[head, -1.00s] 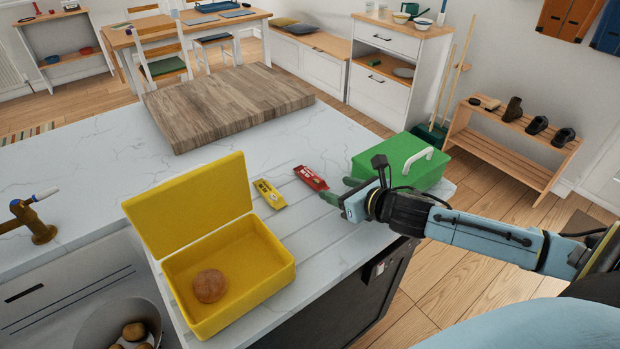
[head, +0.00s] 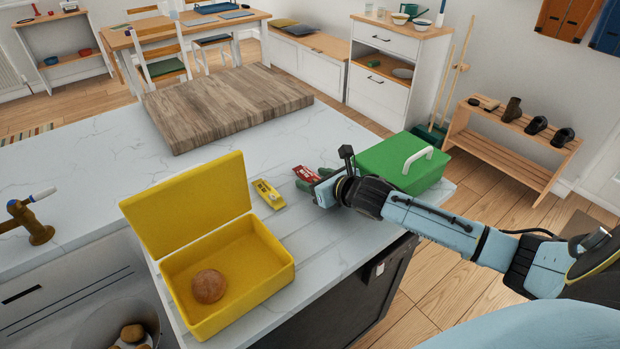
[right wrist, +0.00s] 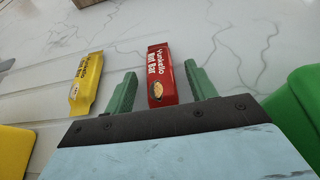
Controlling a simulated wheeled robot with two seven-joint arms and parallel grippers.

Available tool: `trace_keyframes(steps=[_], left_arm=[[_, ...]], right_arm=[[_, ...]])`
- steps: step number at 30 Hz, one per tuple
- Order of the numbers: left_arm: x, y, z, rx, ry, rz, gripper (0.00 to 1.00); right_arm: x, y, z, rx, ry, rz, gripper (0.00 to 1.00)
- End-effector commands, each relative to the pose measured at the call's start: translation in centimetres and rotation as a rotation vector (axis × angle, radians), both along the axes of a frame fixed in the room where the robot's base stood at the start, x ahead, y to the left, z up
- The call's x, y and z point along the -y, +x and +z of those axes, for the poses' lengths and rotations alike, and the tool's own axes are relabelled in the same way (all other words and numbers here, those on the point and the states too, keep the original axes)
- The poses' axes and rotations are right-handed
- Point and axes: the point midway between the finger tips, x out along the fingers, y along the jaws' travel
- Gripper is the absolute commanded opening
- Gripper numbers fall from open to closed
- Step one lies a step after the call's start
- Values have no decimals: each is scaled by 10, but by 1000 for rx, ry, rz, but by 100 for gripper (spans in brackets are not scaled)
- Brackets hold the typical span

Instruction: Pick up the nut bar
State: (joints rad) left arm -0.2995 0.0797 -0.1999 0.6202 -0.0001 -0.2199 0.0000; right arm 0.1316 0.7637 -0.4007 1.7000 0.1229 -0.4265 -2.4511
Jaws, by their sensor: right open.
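The nut bar (right wrist: 161,76) is a red packet with white lettering, lying on the white marble counter. In the head view the nut bar (head: 305,174) is partly hidden by my right gripper (head: 312,180). In the right wrist view my right gripper (right wrist: 159,88) is open, with one green finger on each side of the red packet. The packet lies between the fingers with gaps on both sides, not clamped. My left gripper is not in view.
A yellow packet (head: 268,194) lies left of the nut bar. An open yellow box (head: 278,278) holds a round bread roll (head: 209,286). A closed green box (head: 405,163) stands just right of my gripper. A wooden board (head: 225,105) lies farther back.

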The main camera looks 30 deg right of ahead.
Motion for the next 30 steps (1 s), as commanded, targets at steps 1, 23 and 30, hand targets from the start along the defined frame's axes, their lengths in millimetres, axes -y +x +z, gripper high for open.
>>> trace_keyframes(steps=[1,23,30], left_arm=[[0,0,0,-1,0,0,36],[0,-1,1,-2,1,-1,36],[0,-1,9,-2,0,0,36]], right_arm=[[0,0,0,0,0,0,56],[0,0,6,2,-1,0,7],[1,0,49,5,-5,2,7]])
